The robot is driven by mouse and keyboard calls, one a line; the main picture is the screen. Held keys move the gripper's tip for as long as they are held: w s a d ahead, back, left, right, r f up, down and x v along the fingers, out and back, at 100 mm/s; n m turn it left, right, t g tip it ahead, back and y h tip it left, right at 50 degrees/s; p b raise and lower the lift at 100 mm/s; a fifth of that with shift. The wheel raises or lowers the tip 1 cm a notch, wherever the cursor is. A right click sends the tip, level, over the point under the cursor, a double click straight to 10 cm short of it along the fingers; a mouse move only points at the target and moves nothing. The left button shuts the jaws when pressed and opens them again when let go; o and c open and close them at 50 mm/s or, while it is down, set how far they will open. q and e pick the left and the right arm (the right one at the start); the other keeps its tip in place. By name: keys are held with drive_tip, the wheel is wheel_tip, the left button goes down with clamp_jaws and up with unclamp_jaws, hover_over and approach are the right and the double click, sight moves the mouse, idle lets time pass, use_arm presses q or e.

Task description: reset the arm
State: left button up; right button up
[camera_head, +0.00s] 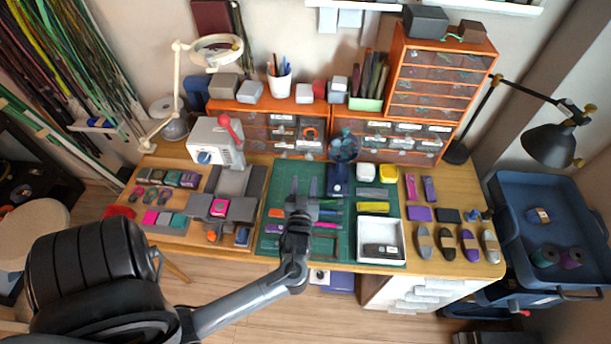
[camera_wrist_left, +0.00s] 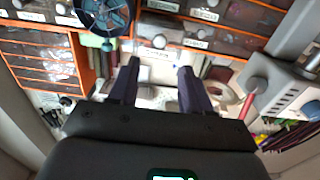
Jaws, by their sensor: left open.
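My left arm reaches in from the lower left of the head view. Its gripper (camera_head: 304,187) is over the green cutting mat (camera_head: 283,190) in the middle of the desk, fingers pointing toward the drawers. In the left wrist view my left gripper (camera_wrist_left: 159,68) shows two dark fingers spread apart with nothing between them. It hides part of the mat and some of the thin coloured strips (camera_head: 328,225) there. Its height above the mat is hard to tell. My right gripper is in neither view.
A small round blue fan (camera_head: 343,146) stands behind the mat, before orange drawer units (camera_head: 440,85). A white machine with a red lever (camera_head: 216,142) is at left, a white tray (camera_head: 398,227) at right. A blue cart (camera_head: 508,215) stands beyond the desk's right end.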

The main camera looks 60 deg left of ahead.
use_arm(q)
drive_tip(key=shift+s+d, duration=0.1)
drive_tip(key=shift+d, duration=0.1)
idle(0.3)
drive_tip(key=s+d+m+h, duration=0.2)
drive_tip(key=d+m+h, duration=0.5)
drive_tip(key=d+h, duration=0.65)
drive_tip(key=s+d+m+g+h, duration=0.2)
drive_tip(key=s+d+m+g, duration=0.4)
drive_tip(key=s+d, duration=0.4)
wheel_tip(320, 180, up, 28)
drive_tip(key=s+g+p, duration=0.1)
drive_tip(key=p, duration=2.8)
drive_tip(key=shift+y, duration=0.35)
drive_tip(key=shift+s, duration=0.1)
